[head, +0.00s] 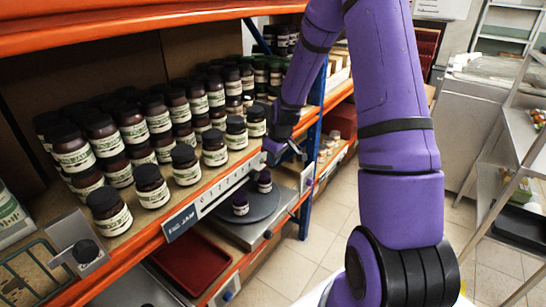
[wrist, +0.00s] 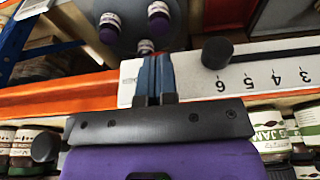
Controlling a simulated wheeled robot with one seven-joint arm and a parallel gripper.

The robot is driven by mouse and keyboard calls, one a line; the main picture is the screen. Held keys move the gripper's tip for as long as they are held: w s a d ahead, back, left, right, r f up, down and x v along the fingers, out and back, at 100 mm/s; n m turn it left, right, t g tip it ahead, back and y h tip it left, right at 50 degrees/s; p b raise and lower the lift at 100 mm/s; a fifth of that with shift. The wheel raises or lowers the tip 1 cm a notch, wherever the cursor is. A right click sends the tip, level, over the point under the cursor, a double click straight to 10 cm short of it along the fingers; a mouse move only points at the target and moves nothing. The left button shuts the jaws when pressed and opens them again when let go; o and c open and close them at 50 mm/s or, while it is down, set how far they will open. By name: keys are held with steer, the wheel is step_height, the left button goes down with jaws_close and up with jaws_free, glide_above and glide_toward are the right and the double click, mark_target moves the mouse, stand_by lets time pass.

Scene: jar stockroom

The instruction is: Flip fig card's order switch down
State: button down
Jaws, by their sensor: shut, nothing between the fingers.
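A dark card reading as fig jam (head: 180,222) is on the front edge of the orange shelf in the head view. A pale strip with a row of numbers (head: 225,188) runs along the edge to its right. In the wrist view the numbered strip (wrist: 270,72) appears upside down, with a black round knob (wrist: 217,52) near the 6. I cannot tell whether this knob is the order switch or which way a switch is set. My gripper (wrist: 155,75) is shut and empty, its tips over the strip's end beside the knob. In the head view my gripper (head: 272,158) is at the shelf edge.
Several dark-lidded jars (head: 150,185) crowd the shelf close behind the edge. Below, small purple-lidded jars (head: 240,203) stand on a round grey plate (head: 258,208). A red tray (head: 190,262) lies below.

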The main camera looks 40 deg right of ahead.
steer(key=shift+s+d+f, duration=0.1)
steer(key=shift+s+f, duration=0.15)
steer(key=shift+f, duration=0.15)
steer(key=shift+w, duration=0.1)
steer(key=shift+w+a+r, duration=0.25)
steer(key=shift+w+r, duration=0.15)
steer(key=shift+w, duration=0.2)
steer(key=shift+r, duration=0.1)
